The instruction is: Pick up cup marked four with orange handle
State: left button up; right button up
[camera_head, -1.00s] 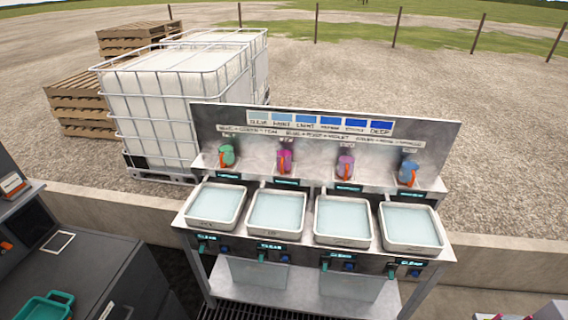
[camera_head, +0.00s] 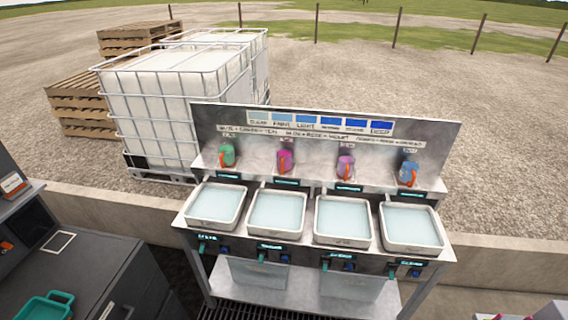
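Several cups with orange handles stand in a row on the upper shelf of the metal stand. From left they are a green cup (camera_head: 227,154), a magenta cup (camera_head: 285,159), a purple cup (camera_head: 345,165) and a blue cup (camera_head: 409,171). Each sits upright below a small label on the back panel. The marks are too small to read, so I cannot tell which cup is marked four. Neither of my grippers is in view.
Several white trays of pale liquid, such as the leftmost tray (camera_head: 196,222), sit before the cups. A dark counter (camera_head: 95,262) with a teal tray (camera_head: 48,310) is at lower left. Caged white tanks (camera_head: 180,95) and wooden pallets (camera_head: 75,110) stand behind, beyond a low concrete wall (camera_head: 90,207).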

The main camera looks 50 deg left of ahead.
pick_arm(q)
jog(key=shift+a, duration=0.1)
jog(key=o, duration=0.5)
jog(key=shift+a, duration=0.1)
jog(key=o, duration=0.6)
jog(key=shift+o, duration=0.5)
